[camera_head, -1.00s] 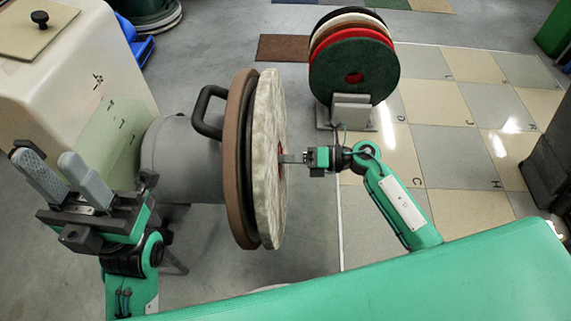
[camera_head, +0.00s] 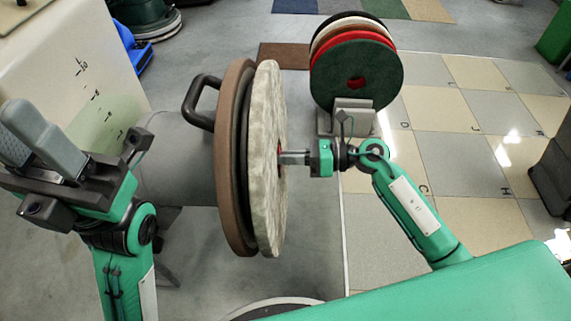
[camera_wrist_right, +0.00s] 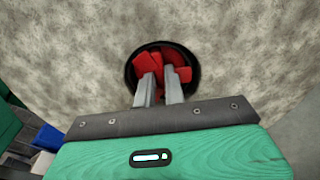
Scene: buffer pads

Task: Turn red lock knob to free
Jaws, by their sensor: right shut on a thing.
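The red lock knob (camera_wrist_right: 160,65) sits in a dark round recess at the centre of the mottled pale pad. The right wrist view shows the tips of my right gripper (camera_wrist_right: 160,88) on it, with red parts showing between and around the fingers. In the head view my right gripper (camera_head: 290,158) reaches the pad's centre from the right and is shut on the knob, which is mostly hidden there. The pale pad (camera_head: 266,215) is upright on the grey machine drum (camera_head: 180,165). My left gripper (camera_head: 45,140) is open and empty at the left, its two grey fingers apart.
A brown disc (camera_head: 234,215) stands behind the pale pad, with a black handle (camera_head: 200,103) beside it. A rack (camera_head: 352,118) of coloured pads (camera_head: 375,80) stands beyond my right arm. A cream tank (camera_head: 70,60) is at the left. Tiled floor lies open at the right.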

